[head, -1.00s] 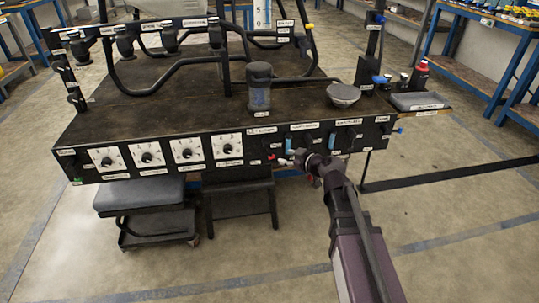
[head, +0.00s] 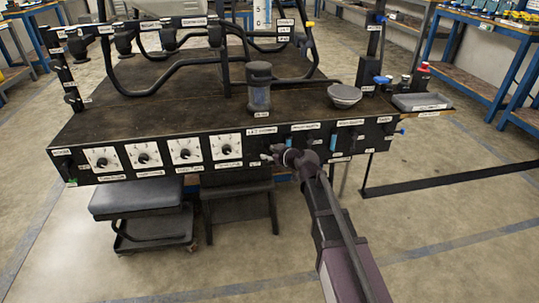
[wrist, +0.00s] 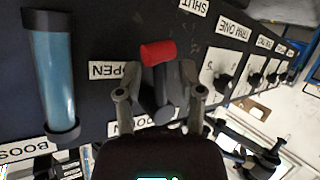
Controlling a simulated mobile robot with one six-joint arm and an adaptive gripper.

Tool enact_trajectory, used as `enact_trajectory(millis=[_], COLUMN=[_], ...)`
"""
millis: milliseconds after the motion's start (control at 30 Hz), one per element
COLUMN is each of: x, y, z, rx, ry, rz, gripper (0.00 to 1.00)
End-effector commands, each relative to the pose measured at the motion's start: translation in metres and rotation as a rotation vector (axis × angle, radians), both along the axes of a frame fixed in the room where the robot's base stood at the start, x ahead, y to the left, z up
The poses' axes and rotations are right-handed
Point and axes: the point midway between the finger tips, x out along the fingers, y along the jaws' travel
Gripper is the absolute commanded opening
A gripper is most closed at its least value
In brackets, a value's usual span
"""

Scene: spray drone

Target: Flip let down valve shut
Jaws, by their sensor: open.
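The let down valve is on the front panel under a label (head: 262,131) in the head view, where my gripper (head: 268,157) covers it. In the wrist view it has a dark lever (wrist: 163,88) with a red end (wrist: 158,53). An OPEN label (wrist: 109,70) is to the left of the lever, and a SHUT label (wrist: 194,6) is above it. My gripper (wrist: 160,95) is open, with one finger on each side of the dark lever. I cannot tell whether either finger touches it.
A blue tube (wrist: 53,75) is mounted left of the valve in the wrist view. White-faced dials (head: 226,147) line the panel to the valve's left in the head view.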

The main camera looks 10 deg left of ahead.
Motion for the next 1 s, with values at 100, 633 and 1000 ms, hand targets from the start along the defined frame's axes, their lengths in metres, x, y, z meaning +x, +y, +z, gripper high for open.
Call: enact_trajectory(millis=[100, 633, 1000], x=[-0.0002, -0.0002, -0.0023], y=[-0.0001, 0.0002, 0.0065], z=[0.0001, -0.0006, -0.0055], rx=[0.000, 0.005, 0.170], ry=[0.000, 0.003, 0.073], rz=[0.000, 0.000, 0.001], gripper=[0.50, 0.00, 0.00])
